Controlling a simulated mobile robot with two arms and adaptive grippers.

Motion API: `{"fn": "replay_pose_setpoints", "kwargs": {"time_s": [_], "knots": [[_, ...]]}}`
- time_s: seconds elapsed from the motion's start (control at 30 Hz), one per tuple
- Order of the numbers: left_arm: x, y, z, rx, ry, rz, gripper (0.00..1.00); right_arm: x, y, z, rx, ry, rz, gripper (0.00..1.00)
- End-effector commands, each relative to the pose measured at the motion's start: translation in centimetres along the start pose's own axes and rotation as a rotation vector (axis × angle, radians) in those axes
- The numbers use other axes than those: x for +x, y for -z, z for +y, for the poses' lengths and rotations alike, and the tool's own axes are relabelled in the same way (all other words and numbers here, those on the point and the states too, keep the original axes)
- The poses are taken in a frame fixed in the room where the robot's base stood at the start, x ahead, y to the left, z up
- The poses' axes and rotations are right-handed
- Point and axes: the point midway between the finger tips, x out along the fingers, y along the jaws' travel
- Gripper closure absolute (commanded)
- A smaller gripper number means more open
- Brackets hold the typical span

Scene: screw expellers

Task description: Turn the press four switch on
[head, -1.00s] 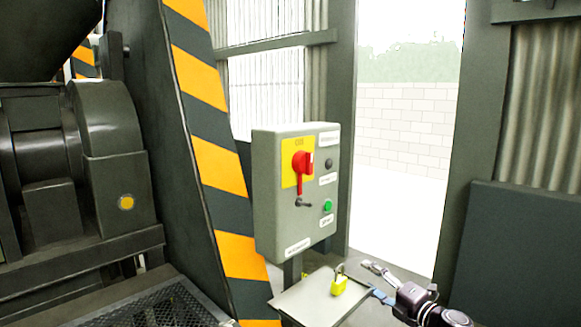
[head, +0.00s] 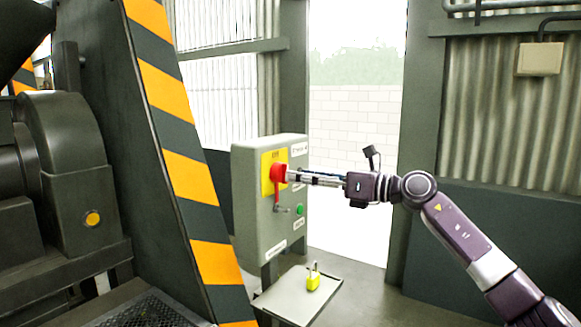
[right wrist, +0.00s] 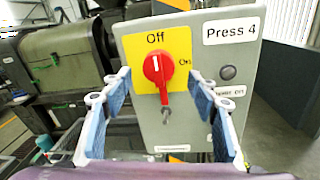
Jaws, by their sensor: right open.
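The grey press four control box (head: 245,205) stands on a post in the head view, and its label reads "Press 4" in the right wrist view (right wrist: 232,32). Its red rotary switch (right wrist: 158,72) sits on a yellow plate marked "Off" above and "On" to the right. The knob's white mark points up towards "Off", and its handle hangs down. My right gripper (right wrist: 157,92) is open, with its blue-padded fingers either side of the switch in that view. In the head view my right gripper (head: 292,176) reaches the knob (head: 278,174) from the right; contact is unclear. My left gripper is not in view.
A yellow padlock (head: 313,282) lies on a small tray (head: 285,296) below the box. A green button (head: 300,210) is on the box. A striped orange and black beam (head: 185,165) and dark machinery stand to the left.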

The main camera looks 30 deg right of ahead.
Motion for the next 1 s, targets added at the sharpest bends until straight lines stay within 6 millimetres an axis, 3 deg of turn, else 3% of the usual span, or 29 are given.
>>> {"fn": "replay_pose_setpoints", "kwargs": {"time_s": [0.03,0.23,0.6,1.0], "knots": [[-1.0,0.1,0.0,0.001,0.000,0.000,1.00,0.9,-0.6,0.2,0.002,-0.004,-0.003,0.46],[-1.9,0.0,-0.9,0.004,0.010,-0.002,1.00,3.0,-0.3,0.1,0.003,-0.002,-0.002,0.46],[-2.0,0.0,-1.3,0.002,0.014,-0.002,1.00,3.6,0.0,0.0,0.001,0.000,0.000,0.46],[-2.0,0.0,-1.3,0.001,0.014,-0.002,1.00,3.6,0.0,0.0,0.002,0.001,0.000,0.88]]}}
